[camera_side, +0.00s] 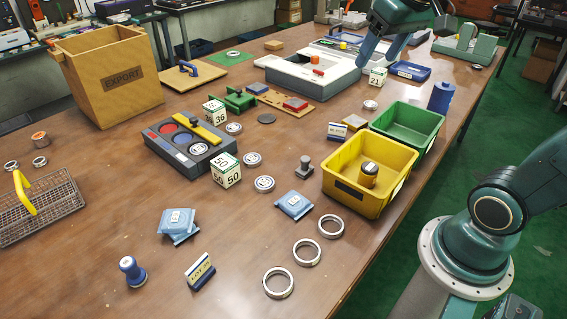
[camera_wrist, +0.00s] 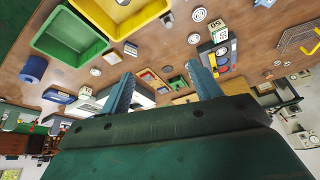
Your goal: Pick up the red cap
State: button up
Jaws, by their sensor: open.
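Several small red things show in the side view, and I cannot tell for certain which is the cap. A flat round red piece (camera_side: 168,127) lies in the left well of the grey tray (camera_side: 196,168). A small red piece (camera_side: 318,72) sits on top of the white box-shaped unit (camera_side: 345,80). A red block (camera_side: 295,104) lies on a wooden board. My gripper (camera_side: 376,62) is at the back right, above the table beside the white unit. Its fingers are apart and nothing is between them, also in the wrist view (camera_wrist: 160,70).
A yellow bin (camera_side: 344,188) and a green bin (camera_side: 409,118) stand along the right edge. A yellow bar (camera_side: 200,130) lies across the grey tray. Number cubes (camera_side: 226,172), silver rings (camera_side: 278,284) and an EXPORT box (camera_side: 108,90) are around.

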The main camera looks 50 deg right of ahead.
jog(key=w+d+f+m+g, duration=0.15)
jog(key=w+d, duration=0.25)
jog(key=d, duration=0.5)
jog(key=w+d+f+m, duration=0.2)
jog(key=w+d+m, duration=0.15)
jog(key=d, duration=0.55)
jog(key=w+d+f+m+g, duration=0.1)
jog(key=w+d+m, duration=0.1)
jog(key=w+d, duration=0.5)
jog(key=s+d+f+m+g, duration=0.1)
jog(key=s+d+f+m, duration=0.1)
jog(key=s+d+f, duration=0.5)
jog(key=s+d+f+m+y, duration=0.15)
jog(key=d+f, duration=0.35)
jog(key=d, duration=0.5)
jog(key=s+d+f+m+g+h, duration=0.1)
jog(key=s+d+f+m, duration=0.1)
jog(key=s+d+f, duration=0.5)
jog(key=shift+y, duration=0.25)
jog(key=shift+w+d+f, duration=0.3)
jog(key=shift+w+f, duration=0.15)
jog(key=shift+f, duration=0.75)
jog(key=shift+w+d+f, duration=0.35)
jog(key=shift+w+f, duration=0.15)
jog(key=shift+f, duration=0.75)
jog(key=shift+w+d+f, duration=0.3)
jog(key=shift+w+f, duration=0.15)
jog(key=shift+f, duration=0.75)
jog(key=shift+a+f, duration=0.1)
jog(key=shift+f, duration=2.5)
